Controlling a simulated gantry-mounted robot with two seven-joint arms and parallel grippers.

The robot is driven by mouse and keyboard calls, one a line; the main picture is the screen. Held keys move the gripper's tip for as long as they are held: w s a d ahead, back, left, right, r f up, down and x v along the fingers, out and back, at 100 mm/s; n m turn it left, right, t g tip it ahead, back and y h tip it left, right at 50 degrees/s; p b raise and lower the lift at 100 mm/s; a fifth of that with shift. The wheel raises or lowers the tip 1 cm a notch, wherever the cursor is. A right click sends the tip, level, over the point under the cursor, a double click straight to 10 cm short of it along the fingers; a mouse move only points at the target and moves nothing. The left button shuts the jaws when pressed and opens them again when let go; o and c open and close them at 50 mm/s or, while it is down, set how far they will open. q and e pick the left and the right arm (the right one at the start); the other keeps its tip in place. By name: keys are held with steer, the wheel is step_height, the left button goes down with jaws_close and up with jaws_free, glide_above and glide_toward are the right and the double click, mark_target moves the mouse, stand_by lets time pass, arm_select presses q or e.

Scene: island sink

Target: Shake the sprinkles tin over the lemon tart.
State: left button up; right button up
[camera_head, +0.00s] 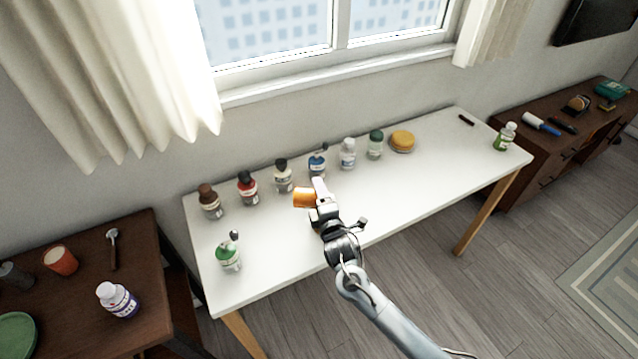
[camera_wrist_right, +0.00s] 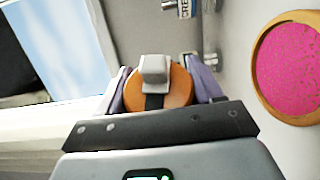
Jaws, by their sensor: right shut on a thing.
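My right gripper (camera_head: 318,195) is shut on an orange cylinder, likely the sprinkles tin (camera_head: 303,198). The tin lies tilted on its side above the middle of the white table. In the right wrist view the orange tin (camera_wrist_right: 178,98) sits between the fingers. A round yellow thing with a tan edge, likely the lemon tart (camera_head: 402,140), rests at the back of the table, right of the gripper and apart from it. The right wrist view also shows a round tan-rimmed thing with a pink speckled top (camera_wrist_right: 295,70); I cannot match it surely. My left gripper is out of view.
Several bottles line the back of the white table (camera_head: 430,165), including a blue-capped bottle (camera_head: 317,162) close behind the tin. A green-labelled jar (camera_head: 229,256) stands front left and a green bottle (camera_head: 505,137) far right. The table's right front is clear.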

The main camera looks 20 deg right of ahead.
step_height(320, 180, up, 3)
steer(key=n+g+p, duration=0.1)
steer(key=n+p, duration=0.2)
steer(key=p, duration=0.3)
steer(key=n+g+h+p, duration=0.1)
steer(key=n+g+p, duration=0.1)
steer(key=n+p, duration=0.2)
steer(key=shift+p, duration=1.3)
steer(key=n+g+h+p, duration=0.1)
steer(key=n+p, duration=0.1)
steer(key=r+n+g+h+p, duration=0.1)
steer(key=n+p, duration=0.1)
steer(key=p, duration=0.1)
steer(key=shift+w+a+r+n+h+p, duration=0.1)
steer(key=shift+r+n+h+p, duration=0.05)
steer(key=shift+n+h+p, duration=0.2)
steer(key=shift+n+h, duration=0.55)
steer(key=shift+n, duration=0.1)
steer(key=shift+g, duration=0.4)
